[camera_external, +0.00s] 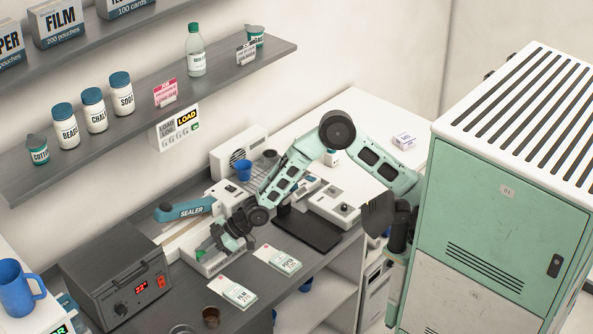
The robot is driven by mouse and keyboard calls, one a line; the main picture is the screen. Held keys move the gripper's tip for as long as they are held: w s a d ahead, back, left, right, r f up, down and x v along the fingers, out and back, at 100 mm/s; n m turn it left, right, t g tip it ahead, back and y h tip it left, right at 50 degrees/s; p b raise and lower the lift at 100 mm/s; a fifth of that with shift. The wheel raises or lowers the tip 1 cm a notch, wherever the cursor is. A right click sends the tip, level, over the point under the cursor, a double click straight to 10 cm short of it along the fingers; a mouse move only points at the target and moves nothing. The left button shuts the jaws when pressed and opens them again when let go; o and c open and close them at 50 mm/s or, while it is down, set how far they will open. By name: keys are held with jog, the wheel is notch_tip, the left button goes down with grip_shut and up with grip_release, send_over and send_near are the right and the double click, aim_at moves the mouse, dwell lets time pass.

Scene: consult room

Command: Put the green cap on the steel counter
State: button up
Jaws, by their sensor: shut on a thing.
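My gripper (221,247) is low over the counter, near the white base of the sealer (183,210). It is shut on a small green thing that looks like the green cap (217,231). The fingers hide most of it, and I cannot tell whether it touches the surface below. The steel counter (187,309) is the dark grey top running along the wall, with bare room at its front.
A dark box with a red display (112,288) stands left of my gripper. A blue cup (244,171) is behind. Shelves with bottles (195,60) hang above. A green cabinet (490,215) stands right.

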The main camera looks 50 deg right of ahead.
jog(key=s+a+n+g+y+p, duration=0.1)
jog(key=s+a+n+g, duration=0.2)
jog(key=s+a, duration=0.3)
notch_tip(320, 180, down, 4)
jog(key=shift+f+p, duration=0.2)
jog(key=shift+p, duration=0.45)
jog(key=shift+d+f+p, duration=0.1)
jog(key=shift+f+p, duration=0.4)
jog(key=shift+f, duration=1.8)
jog(key=shift+f, duration=0.15)
jog(key=o, duration=1)
